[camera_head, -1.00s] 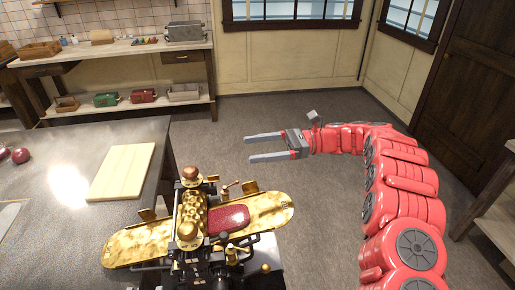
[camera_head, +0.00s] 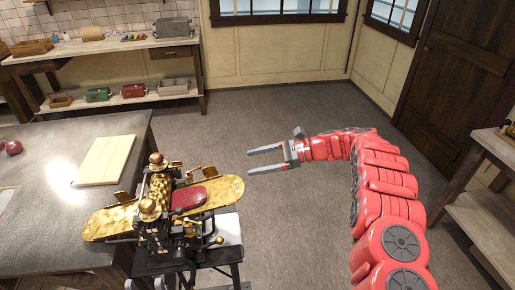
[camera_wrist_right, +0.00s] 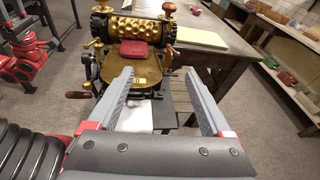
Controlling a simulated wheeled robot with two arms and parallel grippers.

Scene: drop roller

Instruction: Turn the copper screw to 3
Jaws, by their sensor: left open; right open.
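The drop roller machine (camera_head: 158,190) has an embossed brass roller and brass side plates. A copper-coloured screw knob (camera_head: 156,158) tops its far side; it also shows in the right wrist view (camera_wrist_right: 169,8). A brass knob (camera_head: 148,206) tops its near side and shows in the right wrist view (camera_wrist_right: 102,10). I cannot read a number on either. My right gripper (camera_head: 250,162) is open and empty, over the floor to the right of the machine and apart from it. In the right wrist view its fingers (camera_wrist_right: 160,100) point towards the machine. My left gripper is not in view.
A grey worktable (camera_head: 50,235) with a light wooden board (camera_head: 106,160) stands left of the machine. A dark red block (camera_head: 188,198) sits on the machine's plate. A hand crank (camera_wrist_right: 78,94) sticks out from its side. Open floor (camera_head: 285,225) lies right of it.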

